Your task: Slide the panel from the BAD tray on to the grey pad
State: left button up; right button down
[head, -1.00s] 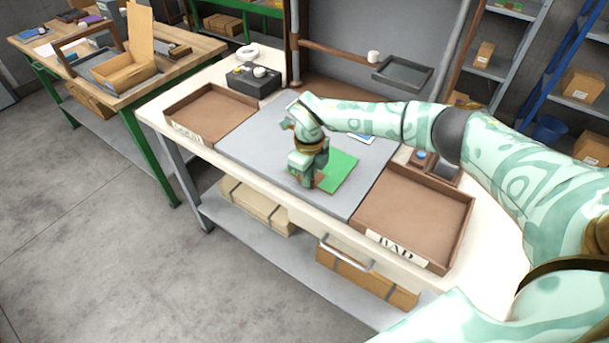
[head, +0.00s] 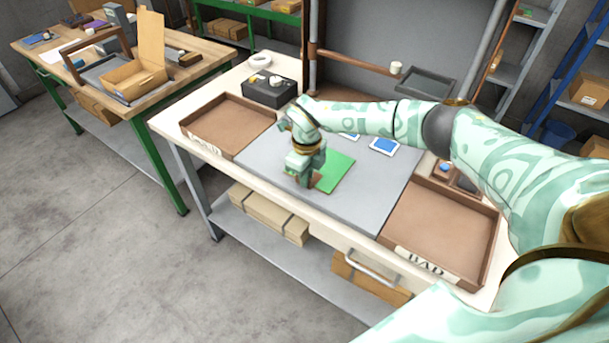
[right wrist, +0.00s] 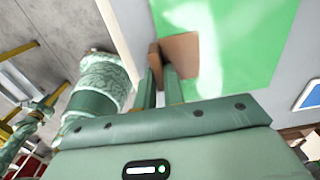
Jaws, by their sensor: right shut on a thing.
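The green panel (head: 332,172) lies flat on the grey pad (head: 385,185), left of the BAD tray (head: 445,215). The tray's floor looks bare. My right gripper (head: 306,180) is low over the near left part of the panel and hides some of it. In the right wrist view its fingers (right wrist: 160,88) are shut on a brown block (right wrist: 183,55) at the panel's edge. The glossy green panel (right wrist: 235,45) fills the top of that view. Whether the block is fixed to the panel cannot be told. My left gripper is not in view.
A second brown tray (head: 235,120) with a blurred label stands left of the pad. A black box (head: 269,92) is behind it. Blue-and-white cards (head: 383,146) lie at the pad's back. The pad's right part is clear.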

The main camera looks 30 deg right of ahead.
jog(key=c, duration=1.4)
grip_release()
jog(key=shift+r, duration=0.1)
notch_tip(320, 180, up, 16)
jog(key=p, duration=0.2)
jog(key=shift+p, duration=0.35)
